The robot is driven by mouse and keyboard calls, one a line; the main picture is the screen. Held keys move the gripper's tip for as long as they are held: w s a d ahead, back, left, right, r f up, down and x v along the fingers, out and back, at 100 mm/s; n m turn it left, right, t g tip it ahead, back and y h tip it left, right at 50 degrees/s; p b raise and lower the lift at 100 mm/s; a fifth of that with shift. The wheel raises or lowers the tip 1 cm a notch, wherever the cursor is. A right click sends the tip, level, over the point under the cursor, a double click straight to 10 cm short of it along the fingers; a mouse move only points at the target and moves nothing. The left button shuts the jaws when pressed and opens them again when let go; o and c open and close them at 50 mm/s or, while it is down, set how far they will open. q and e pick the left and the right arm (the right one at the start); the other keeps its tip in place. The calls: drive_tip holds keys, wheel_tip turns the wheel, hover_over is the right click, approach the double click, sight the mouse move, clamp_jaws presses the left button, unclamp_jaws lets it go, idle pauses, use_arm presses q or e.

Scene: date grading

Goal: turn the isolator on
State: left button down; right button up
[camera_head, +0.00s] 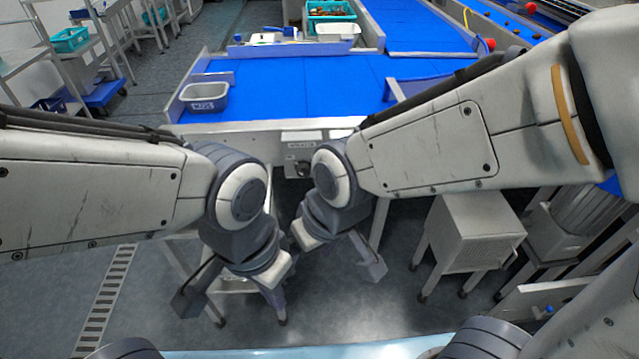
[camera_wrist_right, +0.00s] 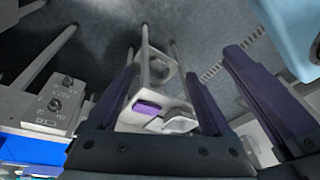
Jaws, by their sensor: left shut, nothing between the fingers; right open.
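The isolator is a dark rotary knob (camera_head: 303,169) on a pale panel (camera_head: 300,138) at the front of the blue-topped table, partly hidden behind my right wrist. In the right wrist view the grey panel (camera_wrist_right: 40,113) shows at left with dark knobs, one of them at its middle (camera_wrist_right: 55,104); I cannot tell the switch position. My left gripper (camera_head: 277,297) is shut and empty, low and left of the panel. My right gripper (camera_head: 306,238) is open and empty, just below the panel; its dark fingers (camera_wrist_right: 180,65) show spread in the wrist view. Neither gripper touches the knob.
A grey bin (camera_head: 205,97) stands on the blue tabletop (camera_head: 300,85). A white cabinet (camera_head: 470,235) stands at right below the table. A small cart with a purple item (camera_wrist_right: 148,107) and a white tray (camera_wrist_right: 180,124) lies beyond my right fingers. Open floor (camera_head: 150,290) is at left.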

drive_tip(key=w+a+f+m+t+y+b, duration=0.1)
drive_tip(key=w+a+f+m+t+b, duration=0.3)
drive_tip(key=w+f, duration=0.6)
drive_tip(key=m+t+h+b, duration=0.4)
drive_tip(key=t+b, duration=0.8)
drive_tip(key=b, duration=0.2)
approach(304, 175)
use_arm(q)
wheel_tip(304, 175, down, 21)
drive_tip(key=shift+b, duration=0.3)
use_arm(e)
drive_tip(key=w, duration=1)
drive_tip(key=shift+w, duration=0.1)
use_arm(q)
drive_tip(key=shift+f, duration=0.1)
use_arm(e)
clamp_jaws()
